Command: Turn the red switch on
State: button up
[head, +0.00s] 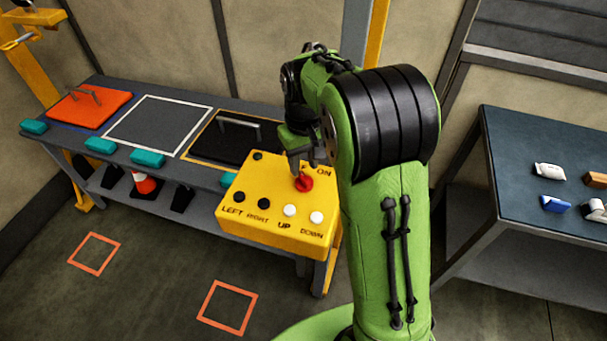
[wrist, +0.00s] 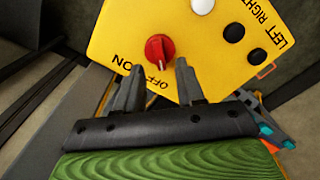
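The red switch (head: 303,184) is a round knob on top of the yellow control box (head: 262,220). In the wrist view the red switch (wrist: 158,50) lies just beyond my fingertips, with the words ON and OFF printed beside it. I cannot tell for sure which word it points to. My gripper (wrist: 159,66) is open, its two dark fingers apart and nothing between them. In the head view my gripper (head: 301,160) points down over the knob, very close to it; contact cannot be made out.
The box also carries black and white buttons marked LEFT, RIGHT, UP and DOWN. Behind it, a long bench holds an orange plate (head: 90,106) and a black plate (head: 222,146) with handles. A dark table (head: 540,190) with small items stands at the right.

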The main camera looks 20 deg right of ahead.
aim_at(304, 178)
notch_tip(304, 178, down, 3)
jog(key=shift+s+f, duration=0.1)
jog(key=shift+s, duration=0.05)
jog(key=shift+f, duration=0.4)
grip_shut()
